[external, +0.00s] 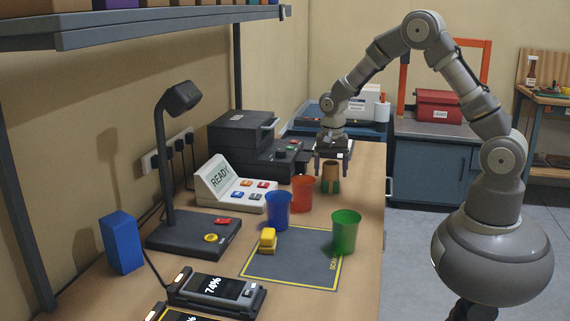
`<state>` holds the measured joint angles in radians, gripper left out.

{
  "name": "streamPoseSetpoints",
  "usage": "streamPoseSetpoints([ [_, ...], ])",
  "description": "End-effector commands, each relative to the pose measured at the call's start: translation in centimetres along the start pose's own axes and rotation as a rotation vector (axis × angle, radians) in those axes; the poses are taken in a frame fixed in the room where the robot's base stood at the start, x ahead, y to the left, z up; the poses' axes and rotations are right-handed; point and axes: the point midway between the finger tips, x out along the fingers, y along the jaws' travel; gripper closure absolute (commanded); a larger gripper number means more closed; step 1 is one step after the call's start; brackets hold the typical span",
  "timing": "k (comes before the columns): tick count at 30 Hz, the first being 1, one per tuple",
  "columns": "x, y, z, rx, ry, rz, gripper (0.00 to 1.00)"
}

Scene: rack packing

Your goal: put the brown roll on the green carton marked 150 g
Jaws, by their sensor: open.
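A brown roll (331,170) stands upright near the far end of the bench in the external view. Green patches (324,186) show at its lower part, perhaps the green carton; I cannot tell how the two meet, and no 150 g mark can be read. My gripper (332,169) points down over the brown roll. Its jaws are open, with one finger on each side of the roll's upper part. Whether the fingers touch it is too small to tell.
A red cup (302,194), a blue cup (278,211) and a green cup (345,232) stand nearer. A yellow block (267,241) sits on the yellow-edged dark mat (292,268). The READY console (229,187) and black machine (242,137) stand left. The bench's right edge is close.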

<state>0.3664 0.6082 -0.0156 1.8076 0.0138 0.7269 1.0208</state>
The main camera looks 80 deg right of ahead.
Motion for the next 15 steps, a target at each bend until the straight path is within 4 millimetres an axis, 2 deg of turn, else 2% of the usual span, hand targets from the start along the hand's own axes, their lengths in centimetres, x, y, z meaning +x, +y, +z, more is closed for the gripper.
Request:
streamPoseSetpoints([
  [5, -3.2, -0.1, -0.1, 0.0, 0.003, -0.004, 0.2],
  [12, -8.9, -0.1, 0.0, -0.001, 0.003, -0.003, 0.2],
  [15, -10.6, -0.1, 0.0, -0.001, 0.002, -0.003, 0.2],
])
